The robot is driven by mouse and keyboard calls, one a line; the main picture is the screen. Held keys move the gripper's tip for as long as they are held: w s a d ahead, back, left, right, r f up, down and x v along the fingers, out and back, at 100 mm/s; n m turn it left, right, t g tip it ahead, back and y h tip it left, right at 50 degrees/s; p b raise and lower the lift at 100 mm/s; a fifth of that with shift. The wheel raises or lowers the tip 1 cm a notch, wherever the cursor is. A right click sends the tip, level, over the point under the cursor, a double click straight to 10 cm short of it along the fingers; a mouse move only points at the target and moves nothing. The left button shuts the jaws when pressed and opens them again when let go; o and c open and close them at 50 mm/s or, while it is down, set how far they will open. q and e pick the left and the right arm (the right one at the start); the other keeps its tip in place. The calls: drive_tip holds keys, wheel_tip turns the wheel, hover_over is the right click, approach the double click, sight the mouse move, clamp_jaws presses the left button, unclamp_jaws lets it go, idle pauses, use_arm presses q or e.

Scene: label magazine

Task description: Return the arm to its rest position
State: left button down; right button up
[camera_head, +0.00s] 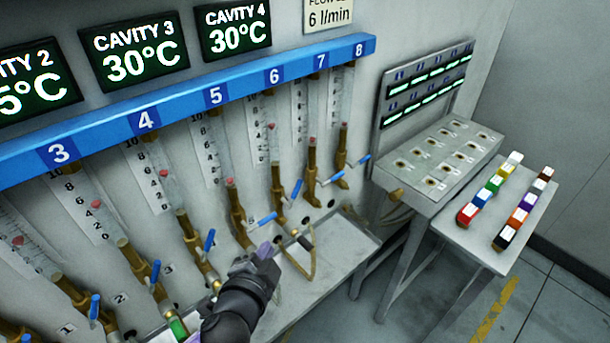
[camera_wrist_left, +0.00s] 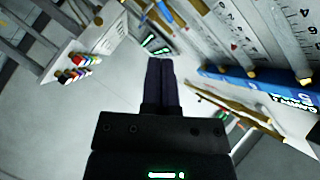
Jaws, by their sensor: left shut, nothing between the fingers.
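My left gripper (camera_head: 266,252) is in the lower middle of the head view, in front of the lower pipes of the flow-meter panel. In the left wrist view its two dark fingers (camera_wrist_left: 161,72) lie side by side, closed, with nothing between them. In the head view the gripper overlaps the line of the white tray and a brass hose loop (camera_head: 304,258); I cannot tell whether it touches either. My right gripper is in neither view.
Numbered flow tubes with brass fittings and blue valve handles (camera_head: 266,219) line the wall under a blue rail (camera_head: 190,107). A white tray (camera_head: 345,243) runs below. At right, a socket panel (camera_head: 440,158) adjoins a small table (camera_head: 545,200) with coloured blocks. Floor (camera_head: 420,310) is clear at front right.

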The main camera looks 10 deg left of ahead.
use_arm(q)
drive_tip(key=s+f+n+g, duration=0.3)
drive_tip(key=s+n+g, duration=0.25)
drive_tip(key=s, duration=0.35)
drive_tip(key=s+f+n+g, duration=0.2)
drive_tip(key=s+n+g, duration=0.3)
drive_tip(key=s, duration=0.4)
drive_tip(key=s+f+g+b, duration=0.1)
drive_tip(key=f+b, duration=0.2)
drive_tip(key=f, duration=0.7)
drive_tip(key=s+a+f+m+g+b, duration=0.1)
drive_tip(key=f+b, duration=0.3)
drive_tip(key=f, duration=0.6)
drive_tip(key=s+f+b, duration=0.2)
drive_tip(key=f+b, duration=0.1)
drive_tip(key=f, duration=0.8)
drive_tip(key=s+a+f+g+b, duration=0.1)
drive_tip(key=s+a+f+b, duration=0.2)
drive_tip(key=s+f, duration=0.9)
drive_tip(key=shift+f+b, duration=0.85)
drive_tip(key=shift+b, duration=0.35)
